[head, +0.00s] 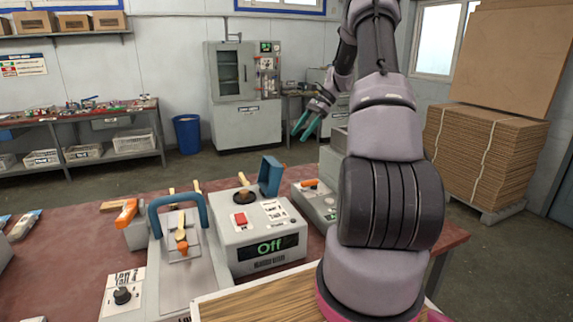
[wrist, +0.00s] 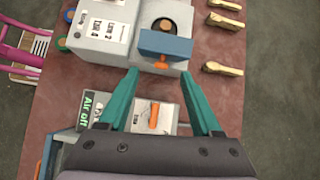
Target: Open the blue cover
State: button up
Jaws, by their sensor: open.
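The blue cover (head: 271,175) stands raised at the right edge of the grey machine (head: 262,235) with the "Off" display, beside a black round part (head: 244,196). In the wrist view the blue cover (wrist: 165,44) lies just beyond my fingertips, with the black round part (wrist: 164,25) behind it. An orange piece (wrist: 161,62) shows at its near edge. My gripper (head: 304,128) has teal fingers, spread and empty. It hangs in the air past the table; in the wrist view the gripper (wrist: 160,73) points toward the cover without visible contact.
A smaller grey box with an orange lever (wrist: 154,116) sits below my fingers in the wrist view. Wooden spoons (wrist: 223,70) lie to the right there. A press with a blue arched handle (head: 175,200) stands left of the machine. Bare red tabletop (head: 60,260) shows at left.

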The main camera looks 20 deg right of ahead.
jog(key=a+f+m+y, duration=0.1)
jog(key=a+f, duration=0.4)
jog(key=f, duration=0.6)
jog(key=shift+w+a+f, duration=0.15)
jog(key=shift+w+f, duration=0.1)
jog(key=shift+w, duration=0.2)
grip_shut()
dwell(1.0)
